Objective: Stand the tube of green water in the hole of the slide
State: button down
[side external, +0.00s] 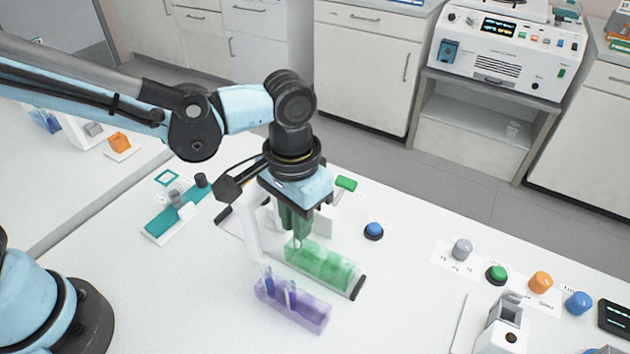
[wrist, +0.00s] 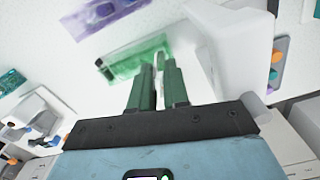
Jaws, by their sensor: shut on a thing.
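My gripper (side external: 296,238) has dark green fingers pointing down at the left end of a see-through green block (side external: 330,268). In the wrist view the fingers (wrist: 157,72) are shut on a slim pale, clear piece (wrist: 160,62), which seems to be the tube; its green water is not clear to see. The green block (wrist: 118,67) lies just beyond the fingertips; I cannot tell whether the tube touches it. A see-through purple block (side external: 312,312) with blue tubes stands in front. A teal rail with a grey piece (side external: 186,208) lies at the left; which part is the slide is unclear.
A blue button (side external: 374,231) sits right of the gripper. Several coloured knobs, among them an orange one (side external: 541,282), stand farther right near a white device (side external: 503,332). A white body (wrist: 232,50) stands close beside the fingers.

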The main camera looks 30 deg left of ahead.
jog(key=shift+f, duration=0.45)
jog(key=c, duration=1)
grip_release()
jog(key=shift+c, duration=0.2)
notch_tip(320, 180, up, 12)
dwell(0.6)
jog(key=s+a+f+n+t, duration=0.1)
jog(key=a+f+t, duration=0.1)
jog(key=a, duration=0.9)
jog(key=s+a+f+n+t, duration=0.1)
jog(key=a+t, duration=0.4)
jog(key=a, duration=0.6)
jog(key=shift+f+n, duration=0.3)
jog(key=shift+f, duration=0.6)
